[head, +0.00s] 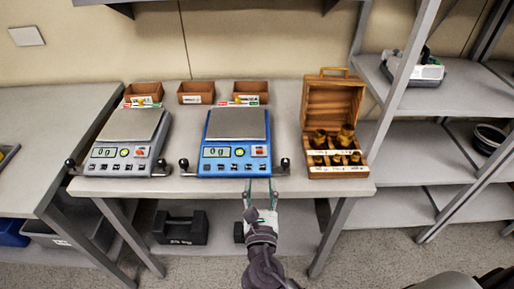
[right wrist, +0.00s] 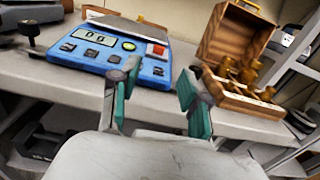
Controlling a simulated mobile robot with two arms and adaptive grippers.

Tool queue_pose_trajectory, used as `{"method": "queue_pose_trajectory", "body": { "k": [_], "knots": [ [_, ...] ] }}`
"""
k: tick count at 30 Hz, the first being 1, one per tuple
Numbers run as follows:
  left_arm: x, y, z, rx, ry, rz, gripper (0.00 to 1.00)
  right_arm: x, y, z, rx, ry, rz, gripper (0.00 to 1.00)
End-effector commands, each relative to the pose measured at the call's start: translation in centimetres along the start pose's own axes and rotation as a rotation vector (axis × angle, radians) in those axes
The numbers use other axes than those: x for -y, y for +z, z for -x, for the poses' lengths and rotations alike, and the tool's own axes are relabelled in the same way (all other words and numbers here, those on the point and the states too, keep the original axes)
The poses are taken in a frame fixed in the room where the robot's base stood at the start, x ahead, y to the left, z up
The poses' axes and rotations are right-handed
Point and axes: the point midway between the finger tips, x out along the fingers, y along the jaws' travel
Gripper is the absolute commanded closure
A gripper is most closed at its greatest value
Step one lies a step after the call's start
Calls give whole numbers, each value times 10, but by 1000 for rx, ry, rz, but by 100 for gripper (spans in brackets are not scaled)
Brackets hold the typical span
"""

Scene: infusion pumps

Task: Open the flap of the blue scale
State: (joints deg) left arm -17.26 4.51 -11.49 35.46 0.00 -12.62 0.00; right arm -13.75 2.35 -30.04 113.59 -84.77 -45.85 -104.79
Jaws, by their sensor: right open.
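The blue scale (head: 236,142) stands on the table in the middle of the head view, its display reading 0 g and a grey plate on top. A dark lever with a knob sticks out at each front side; the right knob (head: 285,162) and left knob (head: 184,163) both show. I cannot make out a separate flap. In the right wrist view the scale's blue front (right wrist: 112,58) is just beyond the fingers. My right gripper (head: 260,186) is open and empty at the table's front edge, below the scale's right front; its fingers show in the right wrist view (right wrist: 160,92). My left gripper is not in view.
A grey scale (head: 128,142) stands to the left. An open wooden box (head: 333,105) with brass weights stands to the right. Small brown boxes (head: 196,92) line the back. Shelves (head: 430,150) stand at the right. The front table strip is narrow.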

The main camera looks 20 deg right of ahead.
Motion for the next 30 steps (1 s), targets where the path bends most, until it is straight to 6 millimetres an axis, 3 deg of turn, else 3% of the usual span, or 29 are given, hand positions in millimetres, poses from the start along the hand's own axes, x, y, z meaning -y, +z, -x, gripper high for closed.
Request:
{"method": "queue_pose_trajectory", "body": {
  "k": [9, 15, 21, 30],
  "knots": [
    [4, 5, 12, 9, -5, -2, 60, 0, 3, -69, 2, -1, -2, 54],
    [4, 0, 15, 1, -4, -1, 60, 0, 1, -103, 0, 0, -2, 54],
    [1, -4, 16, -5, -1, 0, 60, 0, 0, -120, -2, 0, -4, 54],
    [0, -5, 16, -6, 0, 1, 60, 0, -1, -122, -3, 0, -4, 54]
  ]
}}
